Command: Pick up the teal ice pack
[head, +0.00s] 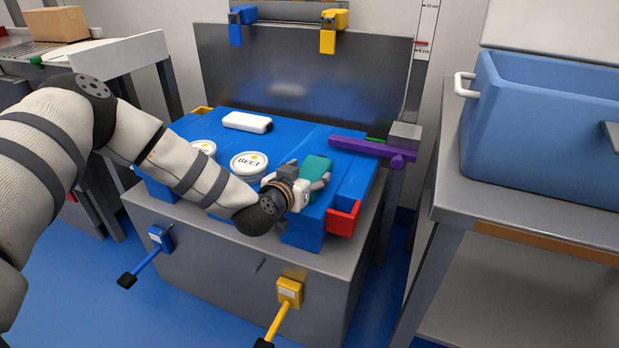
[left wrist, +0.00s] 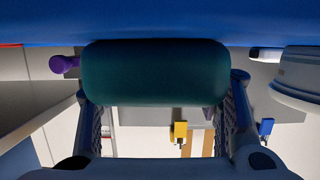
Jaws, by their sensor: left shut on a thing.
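The teal ice pack (head: 316,166) is at the front right part of the blue carrier's top (head: 288,140) in the head view. My left gripper (head: 318,182) is shut on it, with a finger on either side. In the left wrist view the ice pack (left wrist: 156,73) fills the space between the two fingers (left wrist: 162,115), close to a blue surface. I cannot tell whether it touches that surface. My right gripper is not in view.
Two white tubs, one labelled BEET (head: 249,163), and a white block (head: 247,122) are on the carrier top. A purple bar (head: 372,148) lies at its right, a red piece (head: 343,217) at its front right corner. A blue cooler (head: 545,120) stands on the right table.

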